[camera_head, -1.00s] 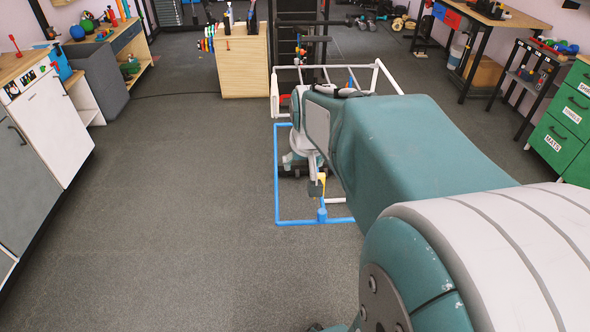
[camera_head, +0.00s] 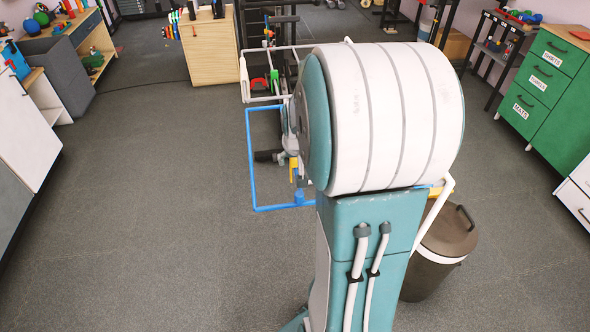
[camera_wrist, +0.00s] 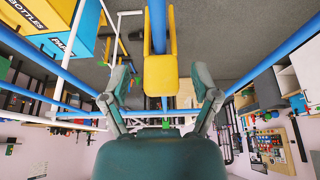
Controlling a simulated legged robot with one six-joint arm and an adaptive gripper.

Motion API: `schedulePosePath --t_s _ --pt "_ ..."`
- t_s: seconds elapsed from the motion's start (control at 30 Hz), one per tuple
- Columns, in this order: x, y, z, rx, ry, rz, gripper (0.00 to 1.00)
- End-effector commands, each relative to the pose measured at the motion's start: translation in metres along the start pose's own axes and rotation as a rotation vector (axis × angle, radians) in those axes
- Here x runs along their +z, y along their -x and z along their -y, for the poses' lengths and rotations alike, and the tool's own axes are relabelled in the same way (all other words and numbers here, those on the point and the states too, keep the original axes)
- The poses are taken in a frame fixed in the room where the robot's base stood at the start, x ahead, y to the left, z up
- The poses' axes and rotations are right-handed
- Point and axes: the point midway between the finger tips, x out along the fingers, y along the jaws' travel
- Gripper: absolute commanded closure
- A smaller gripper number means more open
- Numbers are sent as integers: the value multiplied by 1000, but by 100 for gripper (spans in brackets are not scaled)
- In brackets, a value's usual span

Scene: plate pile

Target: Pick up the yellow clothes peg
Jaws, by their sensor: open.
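The yellow clothes peg (camera_wrist: 160,76) is in the middle of the wrist view, with a blue pipe (camera_wrist: 157,22) running into the gap between its prongs. My gripper (camera_wrist: 161,84) is open, with one finger on each side of the peg. Clear gaps show between the peg and both fingers in that picture. In the head view, a small yellow piece (camera_head: 293,172) shows beside the blue pipe frame (camera_head: 251,160); my arm hides most of that area.
White pipes (camera_head: 243,75) stand behind the blue frame. A lidded brown bin (camera_head: 436,255) is right of my arm. A wooden cabinet (camera_head: 215,50) stands at the back, and green drawers (camera_head: 545,80) at the right. The floor on the left is open.

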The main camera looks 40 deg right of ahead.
Motion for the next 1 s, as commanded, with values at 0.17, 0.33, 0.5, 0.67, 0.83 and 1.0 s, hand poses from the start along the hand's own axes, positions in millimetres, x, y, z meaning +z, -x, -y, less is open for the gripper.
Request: schedulePosePath --t_s 0.17,0.33,0.5,0.67,0.83,1.0 --pt "0 -8 0 0 0 -1 21" --pt "0 -7 0 0 0 -1 35" --pt "0 -7 0 0 0 -1 87" --pt "0 -7 0 0 0 -1 87" --pt "-1 -6 0 0 0 -1 87" --pt "-9 10 0 0 0 -6 87"
